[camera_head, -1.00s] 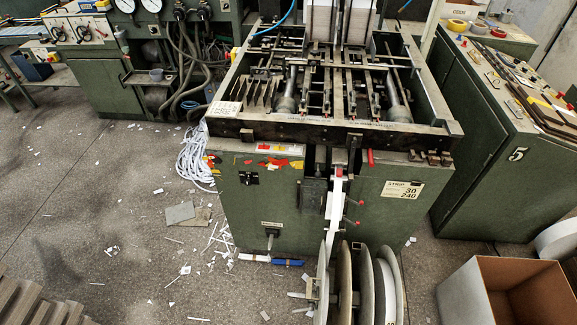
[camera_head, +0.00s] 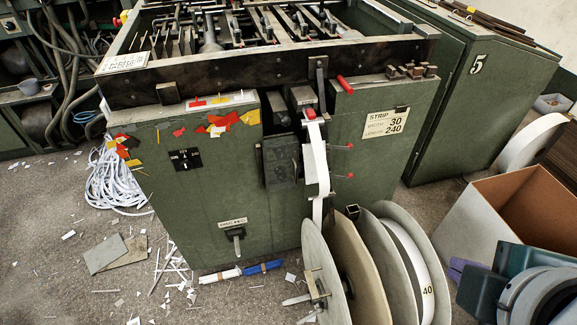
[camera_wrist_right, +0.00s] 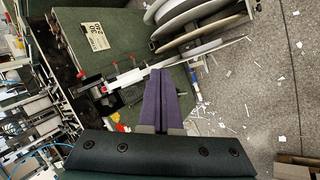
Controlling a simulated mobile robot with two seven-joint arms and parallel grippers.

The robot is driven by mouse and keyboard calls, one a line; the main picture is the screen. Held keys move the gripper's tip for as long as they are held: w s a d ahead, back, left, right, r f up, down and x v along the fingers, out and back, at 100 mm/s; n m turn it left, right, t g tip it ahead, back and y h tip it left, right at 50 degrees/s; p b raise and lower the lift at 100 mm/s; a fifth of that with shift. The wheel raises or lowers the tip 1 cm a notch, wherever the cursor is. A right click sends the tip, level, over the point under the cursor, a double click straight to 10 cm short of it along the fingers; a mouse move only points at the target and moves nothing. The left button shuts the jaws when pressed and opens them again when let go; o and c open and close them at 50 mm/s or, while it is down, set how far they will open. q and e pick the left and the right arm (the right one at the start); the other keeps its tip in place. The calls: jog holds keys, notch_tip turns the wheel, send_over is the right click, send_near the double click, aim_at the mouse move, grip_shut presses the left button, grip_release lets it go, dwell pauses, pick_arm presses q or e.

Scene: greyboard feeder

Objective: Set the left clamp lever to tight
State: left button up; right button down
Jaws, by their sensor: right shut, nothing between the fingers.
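Two red-handled levers sit at the top front of the green feeder. One red handle (camera_head: 309,113) stands at the top of the white strip, left of the other red handle (camera_head: 345,84), which tilts up to the left beside an upright metal bar. I cannot tell for sure which is the left clamp lever or which setting it is at. My right gripper (camera_head: 457,266) is low at the right, beyond the reels and well apart from the levers. Its purple fingers (camera_wrist_right: 160,72) are shut and empty in the right wrist view. My left gripper is out of view.
The strip reels (camera_head: 345,262) stand in front of the feeder, left of my right gripper. An open cardboard box (camera_head: 482,222) is behind the gripper. Two red-tipped pins stick out beside the strip (camera_head: 319,165). Paper scraps litter the floor at left.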

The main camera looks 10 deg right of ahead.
notch_tip(320, 180, down, 20)
jog(key=w+n+t+b, duration=0.2)
jog(key=n+b, duration=0.4)
jog(key=b, duration=1.1)
jog(key=n+t+y+b, duration=0.4)
jog(key=n+b, duration=1.5)
jog(key=b, duration=2.4)
send_near(308, 315)
jog(key=s+a+f, duration=0.1)
jog(key=s+f, duration=0.3)
jog(key=f, duration=0.1)
jog(key=shift+a, duration=0.2)
jog(key=shift+f, duration=0.1)
jog(key=f+b+x, duration=0.1)
jog(key=b+x, duration=0.4)
jog(key=x, duration=0.4)
jog(key=r, duration=0.2)
jog(key=w+r+p, duration=0.1)
jog(key=r, duration=0.1)
jog(key=shift+w, duration=0.15)
